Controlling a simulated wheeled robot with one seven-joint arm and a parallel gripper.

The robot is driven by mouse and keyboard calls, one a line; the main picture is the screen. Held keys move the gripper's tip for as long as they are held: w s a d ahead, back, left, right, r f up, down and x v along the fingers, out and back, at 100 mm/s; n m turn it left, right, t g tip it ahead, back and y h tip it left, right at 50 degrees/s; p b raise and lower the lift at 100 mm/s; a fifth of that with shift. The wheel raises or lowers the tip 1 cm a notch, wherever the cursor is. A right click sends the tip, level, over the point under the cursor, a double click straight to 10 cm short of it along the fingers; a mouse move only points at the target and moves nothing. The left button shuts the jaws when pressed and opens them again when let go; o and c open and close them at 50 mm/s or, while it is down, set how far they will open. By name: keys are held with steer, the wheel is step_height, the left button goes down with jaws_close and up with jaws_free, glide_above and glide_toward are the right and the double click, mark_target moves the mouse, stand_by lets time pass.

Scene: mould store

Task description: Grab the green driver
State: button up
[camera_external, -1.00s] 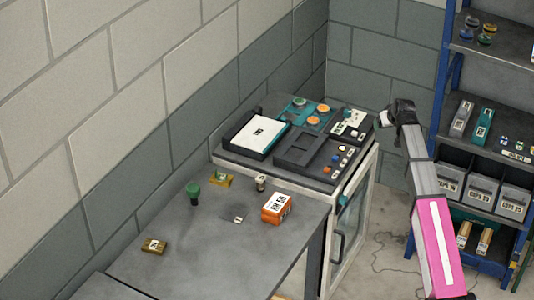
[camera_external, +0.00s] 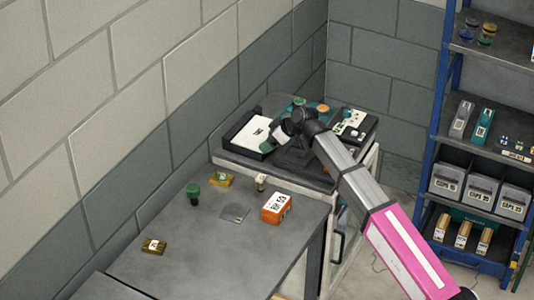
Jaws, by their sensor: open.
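The green driver (camera_external: 193,190) has a round green top and a short dark lower part. It stands upright on the grey table (camera_external: 175,235), near its wall side. My gripper (camera_external: 272,142) is over the dark cabinet top, to the right of the driver and farther back, well apart from it. The gripper is open; its fingers are small and partly blurred in this view. My arm hides part of the cabinet top.
An orange box (camera_external: 276,208), a small pale-topped piece (camera_external: 261,182), a yellow piece (camera_external: 221,180) and a brown-yellow block (camera_external: 154,246) are on the table. A white-topped tray (camera_external: 246,136) lies on the cabinet. A blue-framed shelf (camera_external: 447,90) stands right.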

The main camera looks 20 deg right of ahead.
mark_target(189, 192)
steer(key=s+a+n+g+y, duration=0.15)
steer(key=s+a, duration=0.25)
steer(key=a, duration=0.4)
steer(key=s+a+n+g, duration=0.1)
steer(key=s+a+n, duration=0.1)
steer(key=s+a, duration=0.35)
steer(key=s+a+n+g+y, duration=0.1)
steer(key=s+a+n, duration=0.15)
steer(key=a, duration=0.65)
steer(key=x, duration=1)
steer(key=shift+a+r, duration=0.2)
steer(key=shift+a, duration=0.2)
steer(key=shift+s, duration=0.1)
steer(key=shift+c, duration=0.2)
steer(key=c, duration=1)
